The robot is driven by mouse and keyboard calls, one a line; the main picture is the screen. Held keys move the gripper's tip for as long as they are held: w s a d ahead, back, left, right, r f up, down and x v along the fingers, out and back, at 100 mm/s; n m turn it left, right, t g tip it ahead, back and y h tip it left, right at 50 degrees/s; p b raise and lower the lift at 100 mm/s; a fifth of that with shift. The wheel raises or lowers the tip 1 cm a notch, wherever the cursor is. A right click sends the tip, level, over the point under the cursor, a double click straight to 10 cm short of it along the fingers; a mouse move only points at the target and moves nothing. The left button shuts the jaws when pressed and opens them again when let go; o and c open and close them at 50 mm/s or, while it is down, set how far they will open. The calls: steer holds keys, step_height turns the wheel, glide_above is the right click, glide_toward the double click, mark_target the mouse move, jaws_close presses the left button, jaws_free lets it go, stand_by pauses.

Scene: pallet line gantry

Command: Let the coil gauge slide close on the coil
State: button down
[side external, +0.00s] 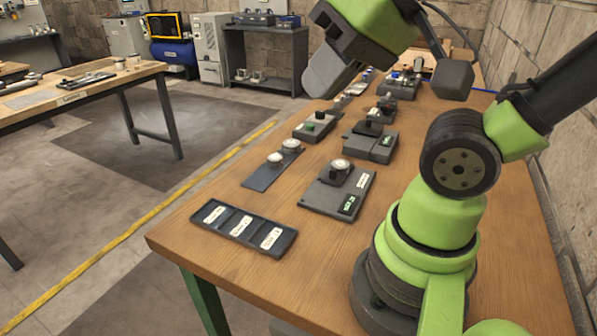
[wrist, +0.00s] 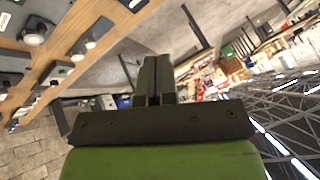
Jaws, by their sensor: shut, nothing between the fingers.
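My gripper (side external: 322,76) is raised above the bench, tilted, at the top of the side view. In the wrist view the two dark fingers (wrist: 156,75) stand together with nothing between them. A flat grey fixture (side external: 325,197) carries a round silver-topped part and a small lit display.
A dark tray (side external: 282,250) with three white-labelled slots lies at the bench's near left corner. A dark strip (side external: 262,180) holds two round silver-topped pieces. More devices (side external: 401,84) crowd the far end. Bare wood (side external: 240,268) lies in front of the tray.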

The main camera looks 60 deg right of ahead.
steer(key=w+d+r+m+g+h, duration=0.1)
steer(key=w+d+r+m+g, duration=0.2)
steer(key=w+d, duration=0.5)
steer(key=w+d+f+m+g, duration=0.25)
steer(key=w+d, duration=0.35)
steer(key=d, duration=0.3)
steer(key=m+g+y, duration=0.2)
steer(key=m, duration=0.4)
glide_above(335, 165)
steer(key=w+d, duration=0.4)
step_height(335, 165, down, 13)
steer(key=s+d+f+m+y, duration=0.2)
steer(key=s+f, duration=0.2)
steer(key=f, duration=0.3)
steer(key=shift+t, duration=0.25)
steer(key=x, duration=0.8)
steer(key=shift+s+f, duration=0.1)
steer(key=shift+f, duration=0.2)
steer(key=shift+a+r, duration=0.2)
steer(key=shift+a, duration=1.55)
